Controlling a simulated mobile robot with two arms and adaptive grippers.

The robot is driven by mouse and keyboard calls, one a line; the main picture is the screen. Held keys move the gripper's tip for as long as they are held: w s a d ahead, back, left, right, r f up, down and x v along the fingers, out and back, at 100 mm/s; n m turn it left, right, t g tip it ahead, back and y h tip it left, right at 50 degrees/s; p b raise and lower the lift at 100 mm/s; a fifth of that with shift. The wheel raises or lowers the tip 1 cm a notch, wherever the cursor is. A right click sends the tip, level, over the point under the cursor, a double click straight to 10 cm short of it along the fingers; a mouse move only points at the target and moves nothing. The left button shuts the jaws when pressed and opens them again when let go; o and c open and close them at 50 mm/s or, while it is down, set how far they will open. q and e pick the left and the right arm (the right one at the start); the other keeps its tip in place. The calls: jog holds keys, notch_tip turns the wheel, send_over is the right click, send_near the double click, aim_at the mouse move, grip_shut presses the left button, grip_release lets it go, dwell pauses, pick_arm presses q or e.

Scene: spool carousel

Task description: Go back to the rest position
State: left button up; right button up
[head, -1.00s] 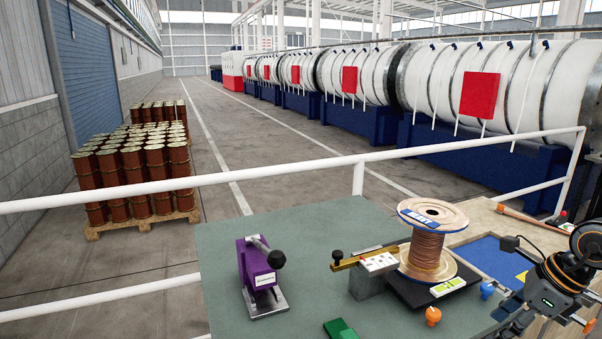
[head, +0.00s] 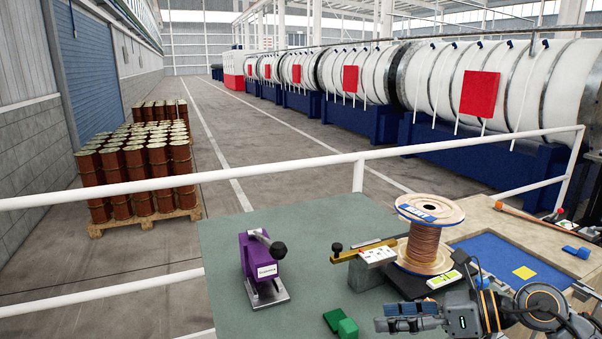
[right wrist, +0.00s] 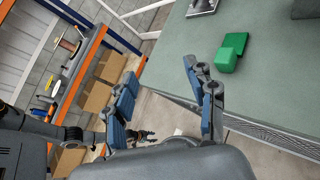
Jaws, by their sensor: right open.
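My right gripper (head: 398,317) is at the bottom of the head view, over the front of the green bench top (head: 215,235). Its blue-padded fingers point left, apart and empty. In the right wrist view the open fingers (right wrist: 160,72) have nothing between them. A copper wire spool (head: 424,240) stands upright on a black base (head: 405,284) behind the gripper, clear of it. A dark arm with a small gripper-like end (right wrist: 145,135), probably my left one, shows far below in the right wrist view; its jaws are too small to read. The head view shows no left gripper.
A purple device (head: 258,258) stands on the bench's left part. A green block (head: 346,327) lies just left of my right fingers. A white railing (head: 300,172) runs behind. Shelving (right wrist: 85,70) shows in the wrist view.

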jog(key=a+r+m+t+y, duration=0.45)
jog(key=r+m+t, duration=0.2)
jog(key=m, duration=0.25)
jog(key=d+f+m+t+h, duration=0.2)
jog(key=d+f+m+h, duration=0.3)
jog(key=m, duration=0.4)
jog(key=s+d+f+m+t+h, duration=0.1)
jog(key=d+f+m+h, duration=0.2)
jog(key=f+m+h, duration=0.35)
jog(key=d+f+m+t+h, duration=0.2)
jog(key=d+f+m+h, duration=0.3)
jog(key=m, duration=0.7)
jog(key=s+a+f+m+g, duration=0.25)
jog(key=s+f+g, duration=0.45)
jog(key=s, duration=0.5)
jog(key=s+a+f+m+g, duration=0.2)
jog(key=s+f+m+g, duration=0.3)
jog(key=s+f, duration=0.5)
jog(key=s+f+n+g, duration=0.1)
jog(key=s+f, duration=0.1)
jog(key=f, duration=1.1)
jog(key=s+f+g, duration=0.1)
jog(key=s+f, duration=0.1)
jog(key=f, duration=1.2)
jog(key=s+d+f+g, duration=0.1)
jog(key=s+d+f, duration=0.2)
jog(key=s+f, duration=1.1)
jog(key=shift+s+d+f+h, duration=0.15)
jog(key=shift+s+f+h, duration=0.2)
jog(key=shift+s, duration=0.55)
